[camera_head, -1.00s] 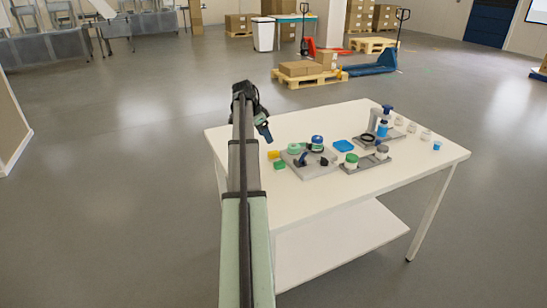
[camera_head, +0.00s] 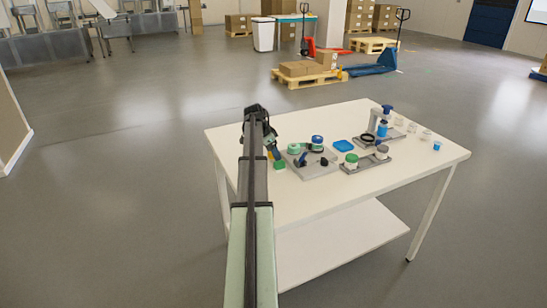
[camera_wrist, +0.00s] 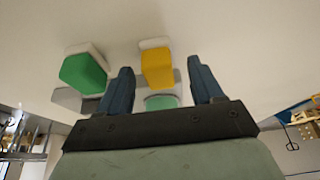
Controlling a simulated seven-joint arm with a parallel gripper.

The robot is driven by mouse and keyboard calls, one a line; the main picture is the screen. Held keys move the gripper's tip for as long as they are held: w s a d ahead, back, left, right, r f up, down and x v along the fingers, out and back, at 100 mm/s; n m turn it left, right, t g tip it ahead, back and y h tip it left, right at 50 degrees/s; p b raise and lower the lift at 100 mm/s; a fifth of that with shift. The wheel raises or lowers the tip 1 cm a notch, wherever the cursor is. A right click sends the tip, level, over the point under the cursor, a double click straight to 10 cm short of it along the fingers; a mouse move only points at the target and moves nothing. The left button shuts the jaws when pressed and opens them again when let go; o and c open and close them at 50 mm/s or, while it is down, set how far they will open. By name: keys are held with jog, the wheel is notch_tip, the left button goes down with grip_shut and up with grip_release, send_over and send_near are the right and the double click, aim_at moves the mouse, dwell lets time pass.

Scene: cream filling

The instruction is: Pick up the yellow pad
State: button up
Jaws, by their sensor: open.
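The yellow pad (camera_wrist: 157,68) shows in the wrist view on the white table, ahead of my gripper (camera_wrist: 163,84) and between the lines of its two dark fingers. It has a pale side or base at its far end. My gripper is open, with nothing between its fingers. In the head view my gripper (camera_head: 275,155) is low over the left part of the table. It hides most of the yellow pad there. A green pad (camera_wrist: 84,72) lies left of the yellow pad in the wrist view, and beside my gripper in the head view (camera_head: 280,168).
A grey tray (camera_head: 318,170) with green and blue-lidded jars stands right of my gripper. A blue pad (camera_head: 343,146), a second grey tray (camera_head: 372,163) and a dispenser stand further right. The front of the white table (camera_head: 330,200) is clear.

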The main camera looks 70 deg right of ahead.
jog(key=shift+s+d+f, duration=0.1)
jog(key=shift+s+f, duration=0.05)
jog(key=shift+f, duration=0.25)
jog(key=shift+c, duration=0.3)
jog(key=c, duration=1)
